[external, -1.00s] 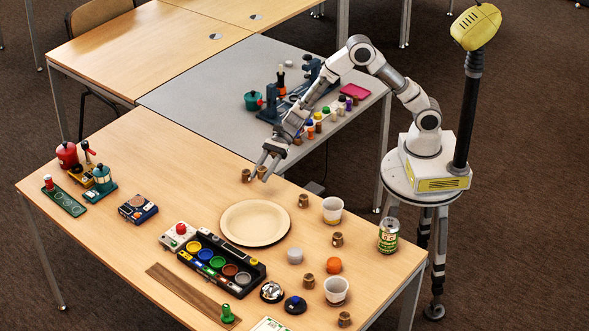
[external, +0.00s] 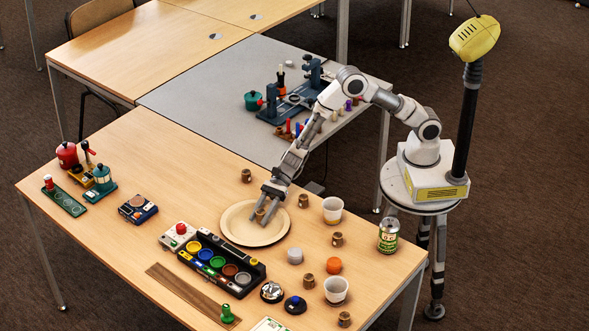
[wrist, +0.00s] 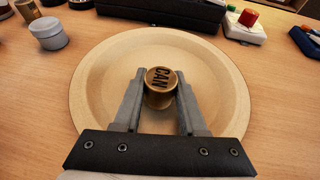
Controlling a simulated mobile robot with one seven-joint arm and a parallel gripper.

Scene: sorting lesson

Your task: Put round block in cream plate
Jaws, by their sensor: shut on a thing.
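The round block (wrist: 158,88) is a small bronze-brown cylinder with the letters "CAN" on its top. My gripper (external: 263,213) is shut on it, with one finger on each side in the wrist view. The block (external: 260,215) is upright and lies within the outline of the cream plate (external: 233,236), near its middle. The plate is round and shallow, and its rim fills much of the wrist view (wrist: 92,75). I cannot tell whether the block touches the plate's bottom.
Several similar brown blocks stand around the plate, one behind it (external: 246,176) and one to its right (external: 303,201). A black paint tray (external: 222,262) lies in front. Cups (external: 332,210), a grey-white block (external: 295,256) and a green can (external: 388,236) stand to the right.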

